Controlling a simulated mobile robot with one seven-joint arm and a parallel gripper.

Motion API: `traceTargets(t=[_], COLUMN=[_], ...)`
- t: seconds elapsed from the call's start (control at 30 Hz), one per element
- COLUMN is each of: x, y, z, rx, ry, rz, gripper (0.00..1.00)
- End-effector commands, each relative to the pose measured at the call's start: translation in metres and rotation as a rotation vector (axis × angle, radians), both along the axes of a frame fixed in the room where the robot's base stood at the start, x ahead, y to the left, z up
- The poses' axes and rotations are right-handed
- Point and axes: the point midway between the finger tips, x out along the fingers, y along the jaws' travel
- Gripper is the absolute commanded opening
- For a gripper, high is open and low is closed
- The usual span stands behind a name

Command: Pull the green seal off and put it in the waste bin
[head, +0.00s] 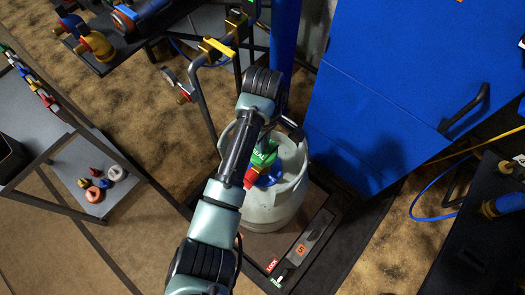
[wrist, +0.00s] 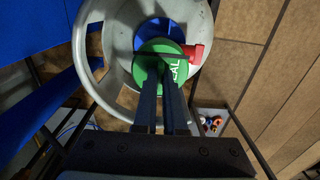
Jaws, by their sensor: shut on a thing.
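The green seal (head: 263,156), with white lettering, is at the blue valve top (head: 270,178) of a pale grey gas cylinder (head: 262,212). A red part (head: 251,179) sticks out beside it. In the wrist view the seal (wrist: 177,73) lies over the blue top (wrist: 155,29), inside the cylinder's round collar (wrist: 95,62). My gripper (wrist: 161,66) is shut on the seal, its two dark fingers close together. I cannot tell whether the seal still touches the valve. A black container (head: 11,158) is cut off at the left edge; I cannot tell if it is the waste bin.
The cylinder stands on a low platform with a scale display (head: 301,250). A blue cabinet (head: 390,95) stands close on the right. A bent pipe with a yellow handle (head: 217,47) rises behind. A low shelf with small coloured caps (head: 94,193) is at left; brown floor lies between.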

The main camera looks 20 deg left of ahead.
Motion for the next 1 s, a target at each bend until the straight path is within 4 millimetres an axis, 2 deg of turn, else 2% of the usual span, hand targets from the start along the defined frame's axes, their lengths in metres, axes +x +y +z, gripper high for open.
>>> traceTargets(t=[0.23, 1.0], x=[0.000, 0.000], y=[0.000, 0.000], z=[0.005, 0.060], rx=[0.000, -0.001], ry=[0.000, 0.001], rz=[0.000, 0.000], gripper=[0.00, 0.00])
